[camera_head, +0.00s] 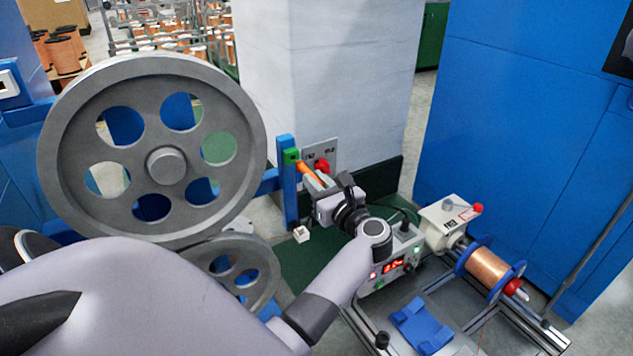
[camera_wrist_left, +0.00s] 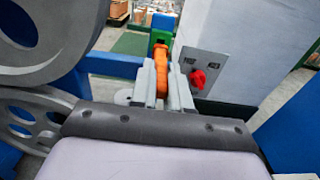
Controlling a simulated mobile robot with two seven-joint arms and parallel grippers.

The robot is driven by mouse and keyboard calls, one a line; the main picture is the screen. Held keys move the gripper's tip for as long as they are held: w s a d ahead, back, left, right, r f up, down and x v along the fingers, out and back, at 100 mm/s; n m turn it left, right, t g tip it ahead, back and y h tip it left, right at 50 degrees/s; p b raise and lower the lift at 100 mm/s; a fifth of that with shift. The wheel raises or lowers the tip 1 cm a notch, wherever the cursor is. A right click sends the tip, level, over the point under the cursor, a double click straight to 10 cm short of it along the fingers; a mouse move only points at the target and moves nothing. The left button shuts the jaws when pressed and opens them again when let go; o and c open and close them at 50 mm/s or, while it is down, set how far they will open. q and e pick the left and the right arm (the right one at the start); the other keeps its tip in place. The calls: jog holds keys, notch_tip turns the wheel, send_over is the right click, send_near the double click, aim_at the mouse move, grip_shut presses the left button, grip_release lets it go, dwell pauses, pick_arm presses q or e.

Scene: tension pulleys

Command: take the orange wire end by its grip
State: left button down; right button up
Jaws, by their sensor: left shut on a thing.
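The orange wire end (camera_head: 309,172) is at a green block (camera_head: 291,156) on the blue upright post (camera_head: 290,195). It also shows in the left wrist view as an orange grip (camera_wrist_left: 161,68), with the green block (camera_wrist_left: 162,23) just beyond it. My left gripper (camera_head: 316,181) is shut on the orange grip, which sits between the fingers. In the left wrist view the gripper's fingers (camera_wrist_left: 162,88) stand on both sides of the grip. I cannot tell whether the wire end touches the green block. My right gripper is in neither view.
A large grey pulley wheel (camera_head: 232,150) stands left, with a smaller wheel (camera_head: 265,280) below. A red knob (camera_head: 322,165) on a plate is close behind my gripper. A control box (camera_head: 408,245) and copper spool (camera_head: 487,270) are at right. Blue cabinets flank the area.

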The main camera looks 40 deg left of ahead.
pick_arm(q)
jog(key=shift+d, duration=0.2)
jog(key=shift+s+d, duration=0.2)
jog(key=shift+d, duration=0.3)
